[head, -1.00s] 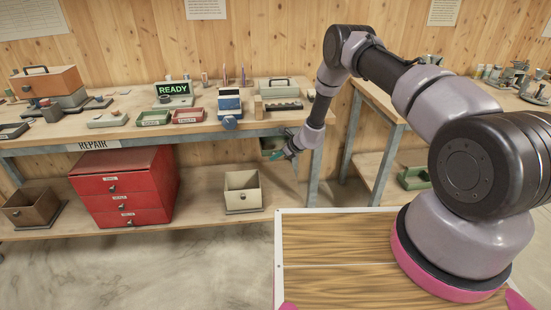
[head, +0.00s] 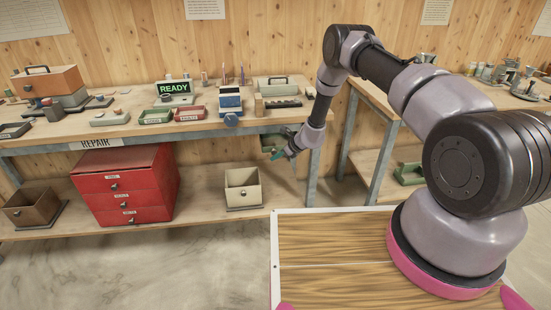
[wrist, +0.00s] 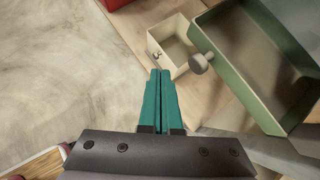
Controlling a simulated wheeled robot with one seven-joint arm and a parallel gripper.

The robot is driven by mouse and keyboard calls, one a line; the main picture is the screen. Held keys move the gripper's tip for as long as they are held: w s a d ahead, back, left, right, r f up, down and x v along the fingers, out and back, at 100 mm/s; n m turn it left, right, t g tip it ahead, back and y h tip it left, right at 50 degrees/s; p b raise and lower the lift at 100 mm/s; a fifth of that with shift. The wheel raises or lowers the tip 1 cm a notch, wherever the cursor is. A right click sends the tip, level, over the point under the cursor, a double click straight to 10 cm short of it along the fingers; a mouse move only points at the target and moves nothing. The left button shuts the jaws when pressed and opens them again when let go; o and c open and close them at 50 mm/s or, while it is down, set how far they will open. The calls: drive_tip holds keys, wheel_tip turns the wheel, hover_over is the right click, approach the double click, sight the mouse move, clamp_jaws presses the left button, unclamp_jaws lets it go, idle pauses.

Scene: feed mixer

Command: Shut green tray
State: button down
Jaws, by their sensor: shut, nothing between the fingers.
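The green tray (wrist: 232,62) is at the upper right of the wrist view. It is pulled out like a drawer, with an empty inside and a round grey knob (wrist: 202,63) on its front wall. In the head view the tray (head: 270,140) shows small under the right end of the bench, partly hidden by my gripper. My gripper (wrist: 161,72) has teal fingers pressed together with nothing between them. It points past the front of the tray, to the left of the knob in the wrist view, and appears apart from it. In the head view my gripper (head: 277,154) is beside the tray.
A beige open box (head: 243,188) stands on the lower shelf; it also shows in the wrist view (wrist: 181,64). A red drawer cabinet (head: 125,186) and a brown box (head: 33,205) stand further left. A bench leg (head: 314,176) is close to my gripper's right. The floor in front is clear.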

drive_tip(key=s+d+r, duration=0.1)
drive_tip(key=s+r, duration=0.6)
drive_tip(key=s, duration=0.1)
drive_tip(key=s+d+r+n, duration=0.1)
drive_tip(key=s+r+n, duration=0.15)
drive_tip(key=r, duration=0.95)
drive_tip(key=s+d+r+n+g+y, duration=0.1)
drive_tip(key=r+n, duration=0.3)
drive_tip(key=r, duration=0.8)
drive_tip(key=s+d+r+n, duration=0.15)
drive_tip(key=r+n, duration=0.25)
drive_tip(key=r, duration=0.8)
drive_tip(key=s+d+r+n+h, duration=0.1)
drive_tip(key=s+d+r+n, duration=0.2)
drive_tip(key=s+r, duration=0.4)
drive_tip(key=s+d+r+n+h, duration=0.1)
drive_tip(key=s+d+r+n, duration=0.25)
drive_tip(key=s+r, duration=0.3)
drive_tip(key=s+d+r+n+t+h, duration=0.1)
drive_tip(key=s+d+r+h, duration=0.1)
drive_tip(key=s+d, duration=0.3)
drive_tip(key=s+d+r+n+t+h, duration=0.2)
drive_tip(key=s+d, duration=0.3)
drive_tip(key=s, duration=0.6)
drive_tip(key=shift+s+d+h, duration=0.15)
drive_tip(key=shift+d+h, duration=0.15)
